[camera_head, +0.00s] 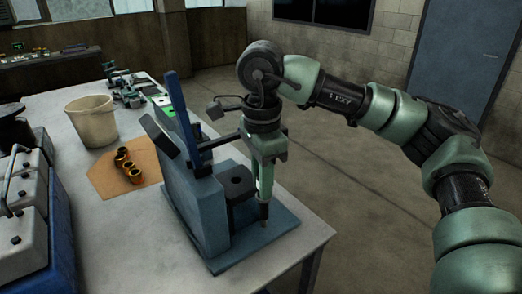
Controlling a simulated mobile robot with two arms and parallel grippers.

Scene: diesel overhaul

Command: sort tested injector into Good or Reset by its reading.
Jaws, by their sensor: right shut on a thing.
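My right gripper (266,165) points down beside the front right of the blue test stand (196,205). It is shut on a slim upright injector (264,213), of which only the lower part with a brass-coloured tip shows below the jaws. The tip is close over the stand's base plate; I cannot tell whether it touches. A dark block with a round top (237,182) stands on the stand beside the injector. No Good or Reset label is legible. My left gripper is out of view.
The stand is on a pale bench (125,240). A cream bucket (92,122), a tan mat (108,183) with several brass rings, and green and dark parts (130,88) lie further back. Grey-and-blue cases (22,210) stand at left. Floor right of the bench is clear.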

